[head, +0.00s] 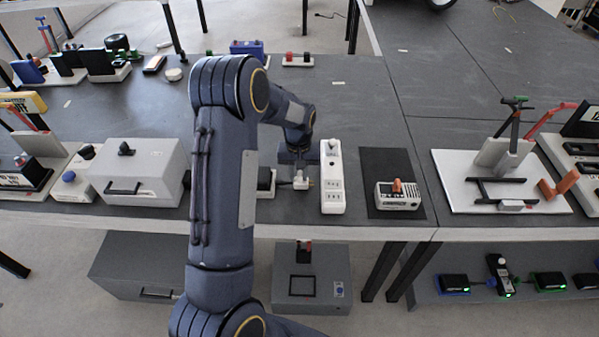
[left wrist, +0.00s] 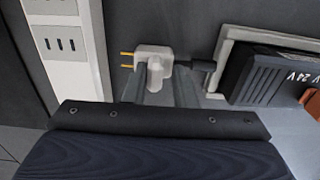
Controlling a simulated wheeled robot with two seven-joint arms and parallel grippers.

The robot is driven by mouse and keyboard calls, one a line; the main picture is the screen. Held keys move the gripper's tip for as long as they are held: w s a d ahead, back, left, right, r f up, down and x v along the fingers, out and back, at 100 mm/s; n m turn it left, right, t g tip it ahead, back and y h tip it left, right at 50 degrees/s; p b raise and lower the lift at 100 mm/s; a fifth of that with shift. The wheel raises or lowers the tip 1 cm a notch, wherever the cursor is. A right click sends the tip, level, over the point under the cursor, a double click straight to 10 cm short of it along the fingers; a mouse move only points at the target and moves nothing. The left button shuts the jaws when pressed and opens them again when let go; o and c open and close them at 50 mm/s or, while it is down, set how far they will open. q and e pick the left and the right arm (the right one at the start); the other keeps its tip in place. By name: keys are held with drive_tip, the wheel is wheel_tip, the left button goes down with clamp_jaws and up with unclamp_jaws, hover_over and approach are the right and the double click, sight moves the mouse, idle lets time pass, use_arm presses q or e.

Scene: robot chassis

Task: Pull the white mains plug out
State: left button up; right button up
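The white mains plug (head: 301,183) is just left of the white socket strip (head: 332,196) in the head view. In the left wrist view the plug (left wrist: 153,56) has two bare brass pins pointing at the strip (left wrist: 84,45), with a clear gap between. The plug is out of the strip. A dark cable end reaches its other side. My left gripper (left wrist: 160,85) has a finger on each side of the plug's raised grip and appears shut on it. In the head view the left gripper (head: 299,164) is partly hidden by my forearm. My right gripper is not in view.
A black 24 V box (left wrist: 275,77) in a pale tray stands close beside the plug. A grey case (head: 140,165) is further left. A meter on a dark mat (head: 378,165) is right of the strip. Bare tabletop (head: 365,105) lies behind the strip.

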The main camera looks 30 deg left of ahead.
sight(299, 173)
use_arm(q)
wheel_tip(299, 173, up, 7)
drive_tip(key=shift+f+b, duration=0.15)
drive_tip(key=shift+b, duration=0.15)
drive_tip(key=shift+r, duration=0.6)
drive_tip(key=shift+s+d+r, duration=0.1)
drive_tip(key=shift+r, duration=0.05)
drive_tip(key=s+d+r+m+t+h, duration=0.2)
drive_tip(key=s+d+r, duration=0.35)
drive_tip(key=s, duration=0.45)
drive_tip(key=s+d+r+m+t+h, duration=0.1)
drive_tip(key=s+d+r+t, duration=0.1)
drive_tip(key=s+d+r, duration=0.6)
drive_tip(key=s+d+f+m+t, duration=0.1)
drive_tip(key=s+f, duration=0.2)
drive_tip(key=s, duration=0.6)
drive_tip(key=shift+d+f+m+t+h, duration=0.2)
drive_tip(key=shift+d+m+t+h, duration=0.1)
drive_tip(key=shift+m+h, duration=0.1)
drive_tip(key=shift+a, duration=0.1)
